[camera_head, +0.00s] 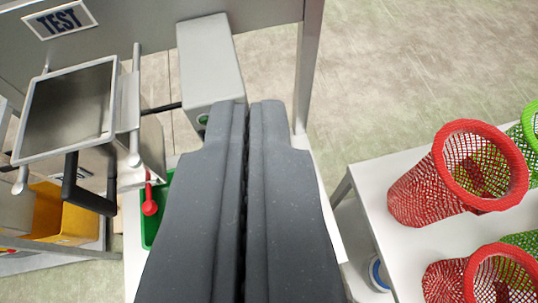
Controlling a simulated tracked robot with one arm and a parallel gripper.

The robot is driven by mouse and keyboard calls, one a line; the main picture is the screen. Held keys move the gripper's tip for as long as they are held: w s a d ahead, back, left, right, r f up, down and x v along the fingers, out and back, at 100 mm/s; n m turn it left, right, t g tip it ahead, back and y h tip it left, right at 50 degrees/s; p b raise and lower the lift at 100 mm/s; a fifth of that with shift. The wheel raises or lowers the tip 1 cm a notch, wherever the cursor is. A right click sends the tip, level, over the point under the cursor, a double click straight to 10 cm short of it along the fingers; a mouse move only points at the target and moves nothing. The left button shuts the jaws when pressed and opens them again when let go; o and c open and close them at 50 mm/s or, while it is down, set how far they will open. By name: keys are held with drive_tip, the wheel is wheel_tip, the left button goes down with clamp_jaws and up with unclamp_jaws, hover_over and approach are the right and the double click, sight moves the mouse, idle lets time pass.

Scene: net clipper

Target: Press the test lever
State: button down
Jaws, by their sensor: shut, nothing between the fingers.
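A TEST sign (60,20) is fixed on the grey frame at the top left. Below it stands a machine with a grey, framed panel (68,110) and a black, loop-shaped handle (87,190). A small red lever with a round end (150,207) hangs to the right of the handle; which of the two is the test lever is not marked. My gripper (247,108) is shut and empty, pointing away from the camera in the middle of the view. It is to the right of the red lever and apart from it in the picture.
A grey box (208,60) is just beyond my fingertips, partly hidden by them. A green tray (165,190) lies behind the red lever. A white table (375,185) at the right holds red (415,195) and green mesh baskets. A grey post (308,65) stands right of the box.

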drive_tip(key=w+f+m+g, duration=0.1)
drive_tip(key=w+f, duration=0.2)
drive_tip(key=f, duration=0.3)
drive_tip(key=w+f+g+p, duration=0.1)
drive_tip(key=w+f, duration=0.2)
drive_tip(key=f, duration=0.4)
drive_tip(key=w+d+f+m+g, duration=0.1)
drive_tip(key=w+f+g, duration=0.1)
drive_tip(key=w+f, duration=0.2)
wheel_tip(320, 180, down, 3)
drive_tip(key=shift+r+m, duration=0.1)
drive_tip(key=shift+m, duration=0.2)
drive_tip(key=shift+w+d, duration=0.1)
drive_tip(key=p+x, duration=0.1)
drive_tip(key=x, duration=0.8)
drive_tip(key=shift+w+d+f, duration=0.1)
drive_tip(key=shift+w+f, duration=0.1)
drive_tip(key=shift+f, duration=0.15)
drive_tip(key=shift+s+f, duration=0.1)
drive_tip(key=shift+f, duration=0.05)
